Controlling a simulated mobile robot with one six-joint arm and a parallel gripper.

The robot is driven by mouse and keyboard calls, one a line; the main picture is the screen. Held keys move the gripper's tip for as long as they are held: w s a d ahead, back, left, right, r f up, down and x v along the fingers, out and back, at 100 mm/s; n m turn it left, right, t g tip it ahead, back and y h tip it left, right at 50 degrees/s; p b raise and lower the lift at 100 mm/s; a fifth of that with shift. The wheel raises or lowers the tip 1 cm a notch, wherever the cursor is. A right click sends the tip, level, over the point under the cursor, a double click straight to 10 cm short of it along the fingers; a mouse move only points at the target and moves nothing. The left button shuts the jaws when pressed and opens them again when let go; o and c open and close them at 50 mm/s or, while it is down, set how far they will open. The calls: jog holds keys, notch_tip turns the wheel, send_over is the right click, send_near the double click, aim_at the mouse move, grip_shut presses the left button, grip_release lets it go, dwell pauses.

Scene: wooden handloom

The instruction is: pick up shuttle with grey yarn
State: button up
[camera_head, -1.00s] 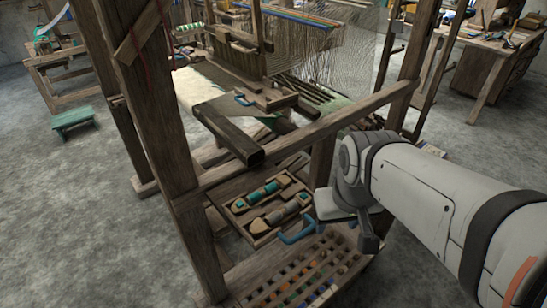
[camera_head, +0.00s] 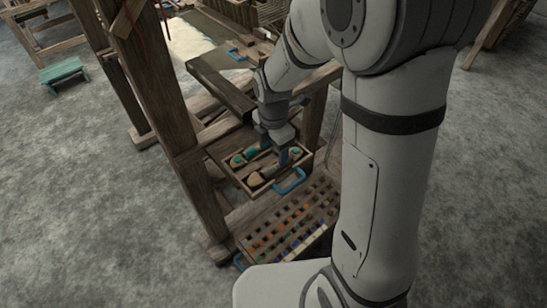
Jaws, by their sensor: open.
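Two wooden shuttles lie side by side in a shallow wooden tray (camera_head: 243,186). The near shuttle (camera_head: 257,179) has a pale wooden tip at its left. The far shuttle (camera_head: 237,160) shows a teal patch near its left end. My gripper (camera_head: 275,153) points down over the tray, with its fingers apart at the shuttles' right halves. The fingers and wrist hide the middle of both shuttles, so I cannot tell the yarn colours clearly. I see no shuttle held between the fingers, and cannot tell whether they touch one.
A blue handle (camera_head: 290,183) is on the tray's near side. A rack of coloured bobbins (camera_head: 288,225) sits in front. The loom's thick post (camera_head: 163,108) stands left of the tray, and a dark beam (camera_head: 219,88) lies behind. A green stool (camera_head: 61,75) is far left.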

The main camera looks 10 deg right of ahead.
aim_at(274, 165)
jog(key=shift+a+f+n, duration=0.15)
jog(key=shift+f+n, duration=0.25)
jog(key=shift+f, duration=0.2)
jog(key=shift+w+d+f+p, duration=0.15)
jog(key=shift+f+p, duration=0.35)
jog(key=shift+f, duration=1.25)
jog(key=shift+d+f+p, duration=0.2)
jog(key=shift+f+p, duration=0.25)
jog(key=shift+f, duration=1.25)
jog(key=c, duration=1.1)
jog(key=shift+c, duration=0.2)
notch_tip(274, 165, up, 10)
jog(key=b, duration=0.1)
jog(key=shift+b, duration=0.3)
